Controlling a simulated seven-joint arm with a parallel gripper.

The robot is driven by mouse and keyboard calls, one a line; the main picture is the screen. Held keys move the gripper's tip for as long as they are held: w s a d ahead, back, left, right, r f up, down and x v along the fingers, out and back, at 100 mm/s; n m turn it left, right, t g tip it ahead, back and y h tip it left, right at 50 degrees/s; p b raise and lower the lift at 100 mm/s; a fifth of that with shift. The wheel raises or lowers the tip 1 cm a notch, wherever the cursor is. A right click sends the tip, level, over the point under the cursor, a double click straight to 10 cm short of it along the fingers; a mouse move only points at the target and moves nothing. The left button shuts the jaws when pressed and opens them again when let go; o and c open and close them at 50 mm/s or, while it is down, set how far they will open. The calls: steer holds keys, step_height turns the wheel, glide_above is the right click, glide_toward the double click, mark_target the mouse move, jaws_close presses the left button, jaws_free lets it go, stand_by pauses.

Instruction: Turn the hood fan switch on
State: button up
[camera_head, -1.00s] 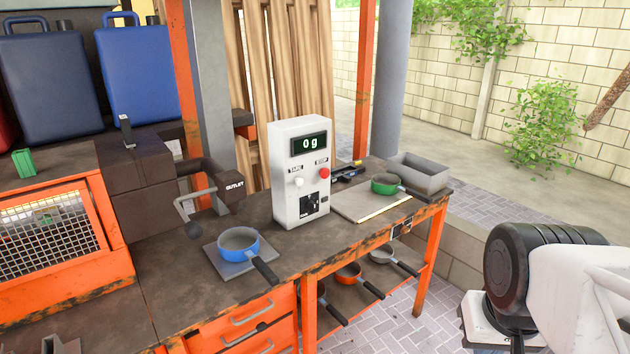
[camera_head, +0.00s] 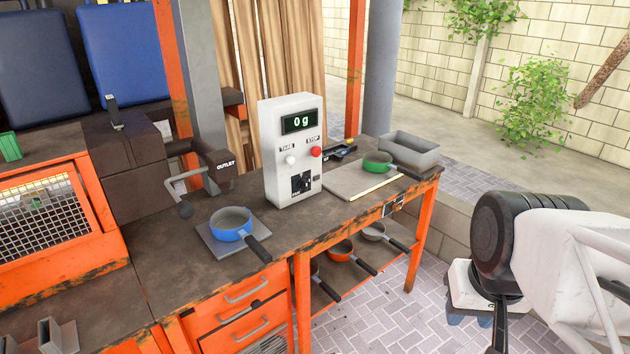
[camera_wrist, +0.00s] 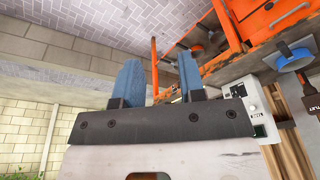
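No switch is labelled as the hood fan's, and no hood is clearly in view. A white control box (camera_head: 291,150) stands on the workbench with a "0g" display, a white knob, a red button and a black switch-like part (camera_head: 301,184) low on its front. A small grey fitting (camera_head: 394,206) sits on the bench's front edge; I cannot tell if it is a switch. My gripper (camera_wrist: 160,78) has two blue fingers spread apart with nothing between them. In the head view its hand is at the lower right, clear of the bench.
More pans hang or sit below the top. Paved floor (camera_head: 375,310) is open between bench and arm.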

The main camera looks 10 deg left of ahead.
steer(key=w+a+f+m+y, duration=0.1)
steer(key=w+a+m+y, duration=0.3)
steer(key=w+a, duration=0.5)
steer(key=w+a+f+m+y, duration=0.1)
steer(key=w+a+m+y, duration=0.35)
steer(key=w, duration=0.85)
steer(key=w+a+f+m+y, duration=0.1)
steer(key=w+a+m+y, duration=0.25)
steer(key=w+a, duration=0.6)
steer(key=w+a+f+m+t+y, duration=0.15)
steer(key=w+f+m, duration=0.25)
steer(key=w, duration=0.5)
steer(key=w+a+f+m+t+y, duration=0.1)
steer(key=w+f+m+t, duration=0.25)
steer(key=w, duration=0.45)
steer(key=m+t+h, duration=0.2)
steer(key=m+t, duration=0.3)
steer(key=m, duration=0.2)
glide_toward(307, 188)
steer(key=shift+w+a, duration=0.4)
steer(key=shift+a, duration=0.15)
steer(key=shift+w+a, duration=0.1)
steer(key=shift+x, duration=3.75)
steer(key=shift+r, duration=0.1)
steer(key=shift+c, duration=0.3)
